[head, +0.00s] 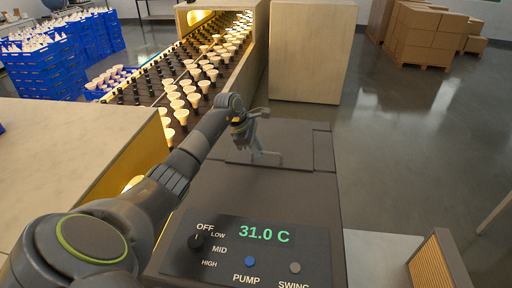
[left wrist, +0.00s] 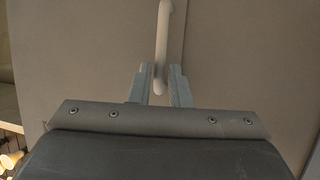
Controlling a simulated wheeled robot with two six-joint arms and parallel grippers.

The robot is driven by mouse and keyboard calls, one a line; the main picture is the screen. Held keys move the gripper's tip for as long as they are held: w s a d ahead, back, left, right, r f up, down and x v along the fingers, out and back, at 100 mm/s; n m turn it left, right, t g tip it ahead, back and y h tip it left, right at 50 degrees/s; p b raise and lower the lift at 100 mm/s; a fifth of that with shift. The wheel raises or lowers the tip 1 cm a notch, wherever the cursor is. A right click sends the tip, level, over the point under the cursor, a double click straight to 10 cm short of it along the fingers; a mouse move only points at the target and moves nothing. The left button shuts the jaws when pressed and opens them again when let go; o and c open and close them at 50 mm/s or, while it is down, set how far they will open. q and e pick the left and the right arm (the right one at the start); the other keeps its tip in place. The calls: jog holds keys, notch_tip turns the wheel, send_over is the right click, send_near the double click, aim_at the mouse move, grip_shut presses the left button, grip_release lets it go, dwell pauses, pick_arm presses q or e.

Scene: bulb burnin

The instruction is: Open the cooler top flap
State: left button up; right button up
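The cooler (head: 270,190) is a dark grey box with a control panel at the front. Its top flap (head: 295,145) lies flat and closed on top, and it also fills much of the left wrist view (left wrist: 90,60). My left gripper (head: 264,152) is over the flap, pointing down. In the left wrist view a pale bar handle (left wrist: 163,45) runs between the two fingertips of the left gripper (left wrist: 160,88). The fingers are apart, one on each side of the handle, with narrow gaps. My right gripper is not in view.
The panel (head: 245,250) reads 31.0 C, with a knob, a blue button and a grey button. A conveyor (head: 160,85) with rows of bulbs runs along the left. A beige cabinet (head: 310,50) stands behind. Cardboard boxes (head: 425,35) stand far right; the floor between is clear.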

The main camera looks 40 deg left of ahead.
pick_arm(q)
grip_shut()
jog(key=shift+w+a+r+b, duration=0.1)
jog(key=shift+w+r+b, duration=0.1)
jog(key=shift+r+b, duration=0.3)
jog(key=w+a+r, duration=0.1)
jog(key=w+r, duration=0.2)
jog(key=r, duration=0.3)
jog(key=w+a+r+b, duration=0.1)
jog(key=w+a+r, duration=0.1)
jog(key=r, duration=0.4)
jog(key=shift+w+r, duration=0.25)
jog(key=shift+w, duration=0.3)
jog(key=shift+a, duration=0.1)
